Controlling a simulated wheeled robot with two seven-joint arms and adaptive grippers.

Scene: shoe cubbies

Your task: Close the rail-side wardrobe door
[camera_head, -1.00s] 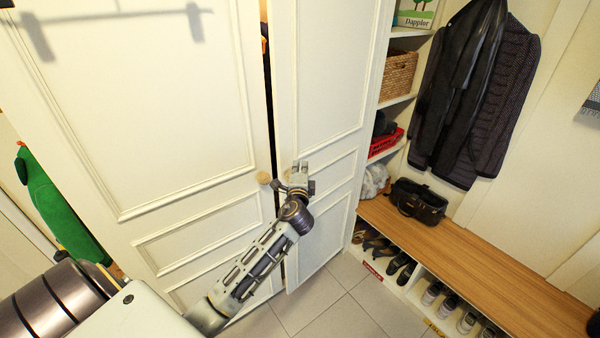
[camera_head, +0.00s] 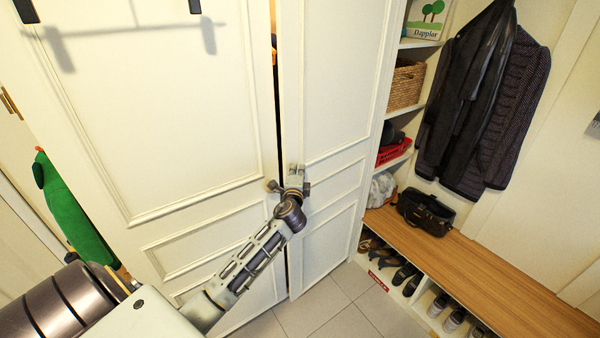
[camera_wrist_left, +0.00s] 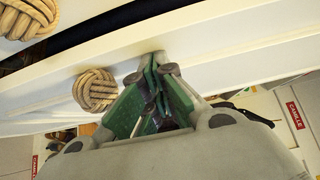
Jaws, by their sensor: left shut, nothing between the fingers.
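The wardrobe has two cream panelled doors, a wide left door (camera_head: 160,110) and a narrower right door (camera_head: 330,90). A dark gap runs between their edges, so they are not flush. I cannot tell from labels which is rail-side. My left gripper (camera_head: 296,168) is shut and empty in front of the right door, close to its inner edge. In the left wrist view its fingertips (camera_wrist_left: 158,62) are at the pale door edge; contact is unclear. One rope knob (camera_wrist_left: 95,90) is left of the fingers, another (camera_wrist_left: 30,18) beyond the dark gap. My right gripper is out of view.
A wooden bench (camera_head: 450,255) with shoes under it stands at the right, with a black bag (camera_head: 424,212) on it. Shelves with a basket (camera_head: 406,86) adjoin the right door. Dark coats (camera_head: 485,100) hang behind. Tiled floor (camera_head: 325,310) is clear in front.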

